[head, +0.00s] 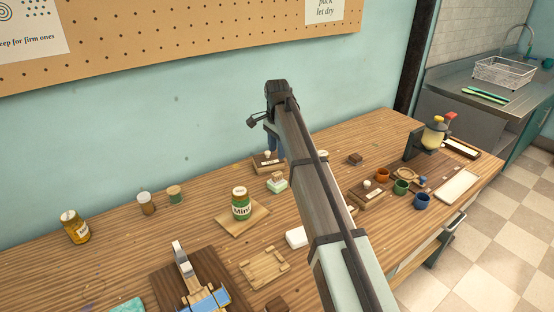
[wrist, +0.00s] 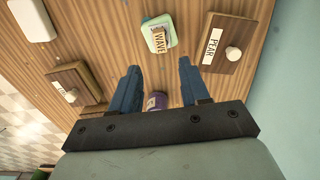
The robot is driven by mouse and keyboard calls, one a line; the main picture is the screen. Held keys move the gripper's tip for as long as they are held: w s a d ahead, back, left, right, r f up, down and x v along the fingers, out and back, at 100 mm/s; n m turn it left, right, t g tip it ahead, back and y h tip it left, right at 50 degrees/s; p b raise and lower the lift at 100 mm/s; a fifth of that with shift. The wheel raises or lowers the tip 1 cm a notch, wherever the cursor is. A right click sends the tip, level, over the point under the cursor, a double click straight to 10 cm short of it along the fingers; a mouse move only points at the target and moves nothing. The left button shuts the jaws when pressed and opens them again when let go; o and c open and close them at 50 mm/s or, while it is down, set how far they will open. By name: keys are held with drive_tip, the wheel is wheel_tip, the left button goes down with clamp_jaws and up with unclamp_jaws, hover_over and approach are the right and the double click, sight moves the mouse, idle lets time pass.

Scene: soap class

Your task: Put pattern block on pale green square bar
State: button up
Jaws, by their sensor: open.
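The pale green square bar (wrist: 157,41) lies on the wooden table in the wrist view, and in the head view (head: 277,187) left of my arm. A small block marked WAVE (wrist: 160,39), which looks like the pattern block, lies over its top face; it also shows as a wooden piece in the head view (head: 277,177). My gripper (wrist: 158,68) is open with nothing between its blue fingers, above the table and apart from the block. In the head view its fingers (head: 274,145) are partly hidden by my arm.
A PEAR board (wrist: 216,43) with a white knob lies close right of the bar in the wrist view. A purple-lidded jar (wrist: 156,102) shows between the finger bases. Another knobbed board (wrist: 76,84) and a white bar (wrist: 32,18) lie left. A Mint jar (head: 241,204) stands nearby.

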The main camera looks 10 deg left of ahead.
drive_tip(key=shift+r, duration=1)
